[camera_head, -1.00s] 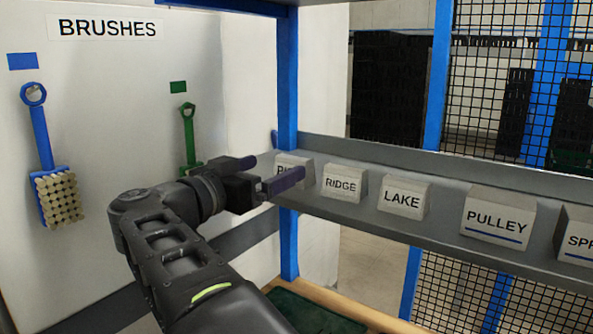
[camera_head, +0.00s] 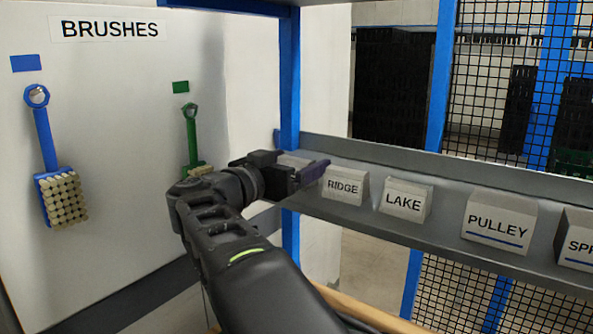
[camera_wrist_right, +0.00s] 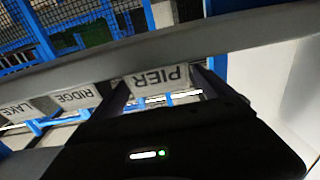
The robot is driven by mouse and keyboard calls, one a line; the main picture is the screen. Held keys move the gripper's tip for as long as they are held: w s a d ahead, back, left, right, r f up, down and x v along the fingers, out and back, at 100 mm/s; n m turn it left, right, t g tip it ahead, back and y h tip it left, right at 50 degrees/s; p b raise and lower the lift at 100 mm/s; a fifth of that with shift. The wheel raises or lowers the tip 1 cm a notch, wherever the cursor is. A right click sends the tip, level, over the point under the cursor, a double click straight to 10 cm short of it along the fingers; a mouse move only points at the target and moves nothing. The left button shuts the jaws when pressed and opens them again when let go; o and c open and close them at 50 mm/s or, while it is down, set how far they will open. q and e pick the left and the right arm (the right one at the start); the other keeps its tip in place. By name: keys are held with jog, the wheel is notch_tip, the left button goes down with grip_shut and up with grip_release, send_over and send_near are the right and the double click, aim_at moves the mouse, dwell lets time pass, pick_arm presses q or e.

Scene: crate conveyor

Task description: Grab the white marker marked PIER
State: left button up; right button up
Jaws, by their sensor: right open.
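The white PIER marker (camera_wrist_right: 158,78) is a wedge-shaped block with black letters, upside down in the right wrist view. It stands on the grey shelf ledge (camera_head: 450,222). In the head view my right gripper (camera_head: 308,174) covers most of the marker, and only a pale bit of it (camera_head: 293,160) shows. My right gripper is open. In the right wrist view its fingers stand on either side of the PIER marker; whether they touch it I cannot tell. My left gripper is not in view.
RIDGE (camera_head: 344,187), LAKE (camera_head: 405,200) and PULLEY (camera_head: 498,221) markers stand along the ledge to the right, RIDGE close beside the gripper. A blue post (camera_head: 289,75) rises behind it. A blue brush (camera_head: 60,195) and green brush (camera_head: 191,135) hang on the left panel.

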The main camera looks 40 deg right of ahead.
jog(key=shift+d, duration=0.1)
jog(key=shift+c, duration=0.3)
jog(key=c, duration=1.4)
